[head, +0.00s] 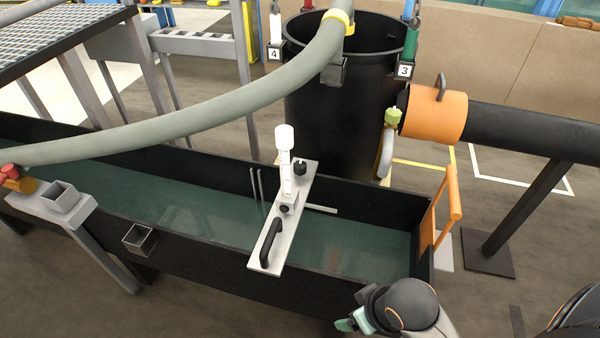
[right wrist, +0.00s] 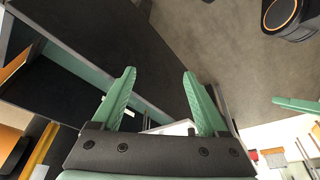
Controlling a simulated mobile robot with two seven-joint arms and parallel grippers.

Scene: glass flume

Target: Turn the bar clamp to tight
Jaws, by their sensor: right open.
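A flat pale bar (head: 270,253) lies across the flume and rests on its walls. It carries a black loop handle (head: 271,242) at its near end, a white-topped upright post (head: 285,160), a small dark knob (head: 284,208) at the post's foot and a black knob (head: 300,168) near the far end. I cannot tell which knob is the bar clamp or how tight it is. My right gripper (head: 350,320) is at the near wall, right of and apart from the bar. The right wrist view shows its green fingers (right wrist: 159,75) open and empty. A green tip (right wrist: 297,104) there may be my left gripper.
The black-walled flume (head: 215,245) holds greenish water. A grey hose (head: 200,118) arches over it on the left. A black tank (head: 340,120) stands behind, and an orange-collared pipe (head: 435,112) and orange frame (head: 445,205) stand right. The air between gripper and bar looks clear.

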